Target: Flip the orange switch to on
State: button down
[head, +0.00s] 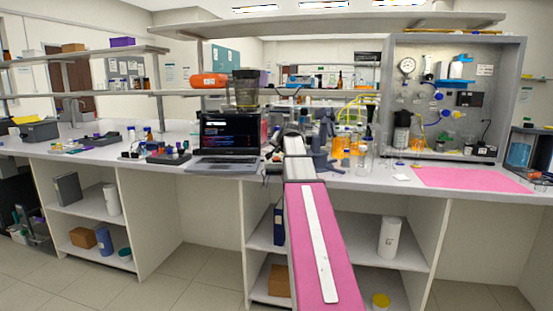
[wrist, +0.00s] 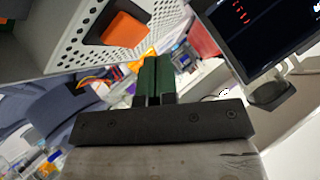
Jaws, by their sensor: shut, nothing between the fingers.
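The orange switch (wrist: 122,29) shows in the wrist view at the upper left. It is an orange rocker in a dark surround on a white perforated casing (wrist: 75,48). I cannot tell from this angle whether it is on or off. My gripper (wrist: 156,62) has dark green fingers, shut together with nothing between them. The fingertips appear just below and right of the switch in the picture; I cannot tell whether they touch the casing. In the head view my arm reaches forward over the bench, and I cannot make out the switch or the fingertips clearly there.
A laptop (head: 228,143) stands on the bench left of my arm. Glassware with orange liquid (head: 338,148) stands close right of it. A grey rig panel (head: 455,90) and a pink mat (head: 470,179) are at the right. A dark screen (wrist: 252,28) fills the wrist view's upper right.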

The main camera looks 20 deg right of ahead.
aim_at(278, 158)
jog(key=shift+f, duration=0.15)
jog(key=shift+f, duration=0.25)
jog(key=shift+w+f, duration=0.1)
jog(key=shift+f, duration=0.2)
dwell(0.6)
dwell(0.4)
jog(key=shift+r, duration=0.75)
jog(key=shift+r, duration=0.1)
jog(key=shift+s+a+r, duration=0.1)
jog(key=shift+s+r, duration=0.1)
jog(key=shift+r, duration=1)
jog(key=shift+s+a+r, duration=0.1)
jog(key=shift+s+r, duration=0.1)
jog(key=shift+r, duration=0.95)
